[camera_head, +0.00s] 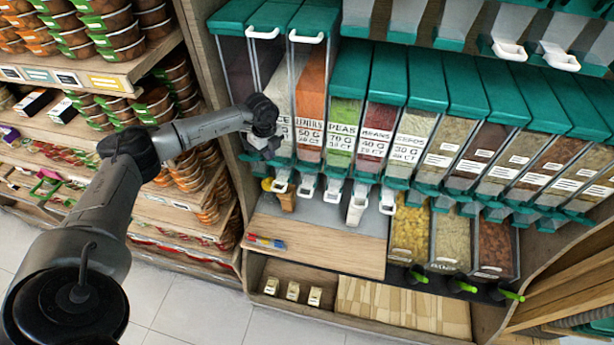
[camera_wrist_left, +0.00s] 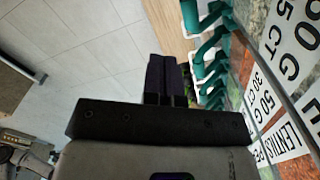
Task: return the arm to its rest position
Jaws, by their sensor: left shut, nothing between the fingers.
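My left arm comes in from the left in the head view, stretched out toward the dispensers. My left gripper (camera_head: 263,151) points down in front of the left end of the dispenser row, close to the lentils dispenser (camera_head: 310,88). In the left wrist view, the gripper's two dark fingers (camera_wrist_left: 166,70) lie together, shut, with nothing between them. Floor and dispenser fronts show beyond them. I cannot tell whether the gripper touches a dispenser. My right gripper is in neither view.
A row of teal-lidded dispensers with white handles fills the middle and right. Shelves of stacked tubs (camera_head: 112,35) stand at the left. The tiled floor (camera_head: 195,318) in front is clear.

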